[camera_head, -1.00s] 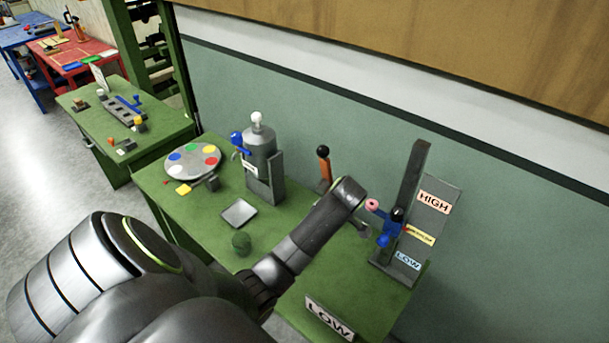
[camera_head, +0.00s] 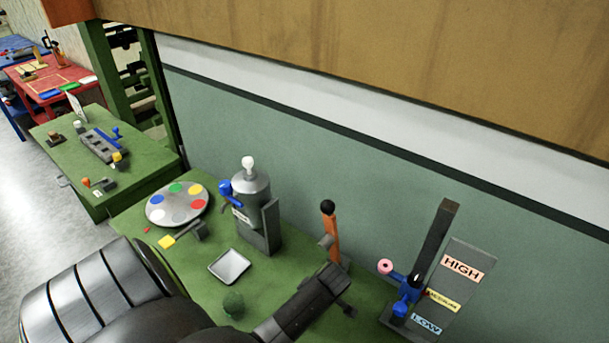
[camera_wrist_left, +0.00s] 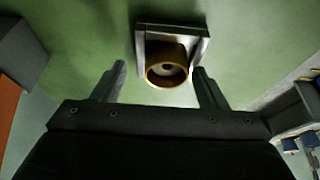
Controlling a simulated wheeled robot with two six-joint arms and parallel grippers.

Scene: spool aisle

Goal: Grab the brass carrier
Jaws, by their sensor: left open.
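The brass carrier (camera_wrist_left: 167,72) is a round brass cup or ring with a dark hollow middle. In the left wrist view it sits at a pale grey bracket (camera_wrist_left: 185,32) over the green surface. My left gripper (camera_wrist_left: 159,69) is open, with one finger on each side of the carrier's near part and a gap on both sides. I cannot tell how deep the carrier lies between the fingers. In the head view I cannot make out the carrier, and my left arm (camera_head: 300,300) reaches in low over the green bench; its fingers are not clear there. My right gripper is not in view.
The green bench (camera_head: 200,262) holds a color-dot disc (camera_head: 178,205), a grey cylinder (camera_head: 250,190), a small tray (camera_head: 229,266) and an orange lever (camera_head: 331,235). At the right stands a post with a HIGH and LOW board (camera_head: 462,285). A wall (camera_head: 390,190) closes the back.

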